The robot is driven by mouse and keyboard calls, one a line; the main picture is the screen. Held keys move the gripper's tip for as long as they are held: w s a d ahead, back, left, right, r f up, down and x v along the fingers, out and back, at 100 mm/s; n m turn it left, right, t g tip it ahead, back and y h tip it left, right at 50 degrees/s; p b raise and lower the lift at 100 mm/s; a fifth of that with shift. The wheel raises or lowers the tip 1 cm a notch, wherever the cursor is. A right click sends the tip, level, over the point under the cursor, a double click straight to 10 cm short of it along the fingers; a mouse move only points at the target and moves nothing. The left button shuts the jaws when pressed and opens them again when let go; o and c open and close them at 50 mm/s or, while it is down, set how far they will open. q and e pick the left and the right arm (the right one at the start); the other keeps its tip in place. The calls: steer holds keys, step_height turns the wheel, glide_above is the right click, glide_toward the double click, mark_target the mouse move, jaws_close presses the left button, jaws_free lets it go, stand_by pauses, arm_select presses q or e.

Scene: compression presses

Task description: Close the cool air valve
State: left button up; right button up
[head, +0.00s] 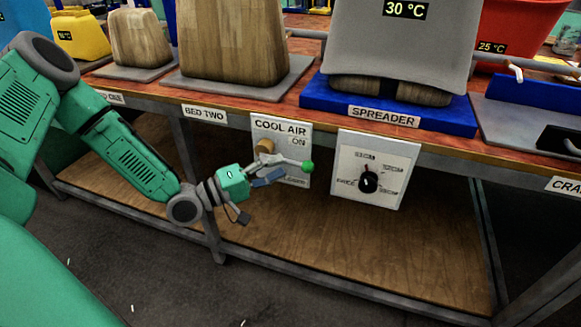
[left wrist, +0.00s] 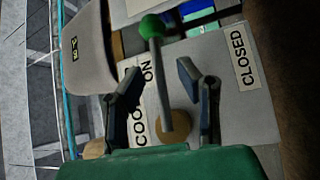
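The cool air valve is a white panel (head: 293,125) under the bench edge, labelled COOL AIR and ON. A CLOSED label (left wrist: 243,57) shows in the left wrist view. Its grey lever (head: 285,159) runs from a brass-coloured pivot (head: 265,146) to a green ball (head: 308,167), pointing right in the head view, between the two labels. My left gripper (head: 262,192) is open just in front of the panel. In the left wrist view, its fingers (left wrist: 160,72) stand either side of the lever, with gaps visible. My right gripper is not in view.
A panel with a black rotary knob (head: 368,182) hangs to the right of the valve. The bench top (head: 300,95) above carries the blue-based spreader (head: 390,118) and wooden blocks (head: 235,45). A wooden lower shelf (head: 350,255) lies below, mostly bare. A bench leg stands behind my left wrist.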

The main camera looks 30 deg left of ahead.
mark_target(290, 163)
arm_select(q)
steer(key=shift+b+x, duration=0.3)
steer(key=shift+x, duration=1.45)
jaws_close()
